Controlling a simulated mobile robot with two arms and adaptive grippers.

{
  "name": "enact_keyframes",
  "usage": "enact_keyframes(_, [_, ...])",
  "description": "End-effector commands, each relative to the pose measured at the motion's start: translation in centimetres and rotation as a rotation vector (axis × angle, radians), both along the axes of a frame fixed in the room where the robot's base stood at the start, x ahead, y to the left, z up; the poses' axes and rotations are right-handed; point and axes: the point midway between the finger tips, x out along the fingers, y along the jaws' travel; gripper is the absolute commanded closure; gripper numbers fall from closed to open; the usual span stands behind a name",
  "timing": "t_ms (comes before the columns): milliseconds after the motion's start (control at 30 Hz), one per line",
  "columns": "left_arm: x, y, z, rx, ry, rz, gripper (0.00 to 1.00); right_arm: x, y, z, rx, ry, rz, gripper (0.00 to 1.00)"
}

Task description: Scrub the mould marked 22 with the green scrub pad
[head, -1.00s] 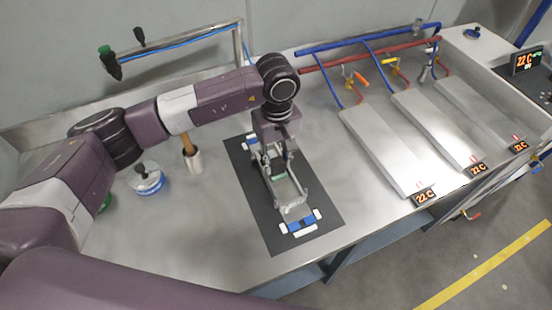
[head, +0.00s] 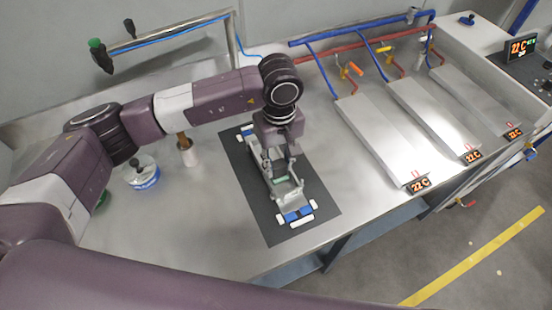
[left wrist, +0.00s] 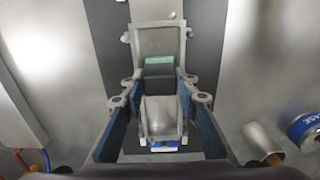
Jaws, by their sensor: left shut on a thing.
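A grey metal mould (head: 291,198) lies on the dark mat (head: 262,212); it also shows in the left wrist view (left wrist: 160,22). I cannot read a number on it. My left gripper (head: 279,178) points down over the mould. Its fingers are shut on the small green scrub pad (left wrist: 158,62), which shows between the fingertips, low in the mould. I cannot tell whether the pad touches the mould's surface. The arm and wrist hide the mould's far part in the head view. My right gripper is not in view.
Blue-and-white pieces (head: 294,214) sit at the mat's ends. A brown-handled brush (head: 188,152) and a blue-labelled tin (head: 143,174) stand to the left. Several sloped metal plates (head: 380,142) with "22 C" displays lie to the right, with red and blue pipes behind. The front bench left of the mat is clear.

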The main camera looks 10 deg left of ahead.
Motion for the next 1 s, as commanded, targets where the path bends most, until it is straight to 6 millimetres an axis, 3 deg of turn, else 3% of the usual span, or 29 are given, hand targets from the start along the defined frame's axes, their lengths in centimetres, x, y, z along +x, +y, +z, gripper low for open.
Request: enact_keyframes(1000, [-2.9,-2.0,0.0,-0.001,-0.003,-0.001,0.91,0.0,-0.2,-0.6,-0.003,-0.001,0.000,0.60])
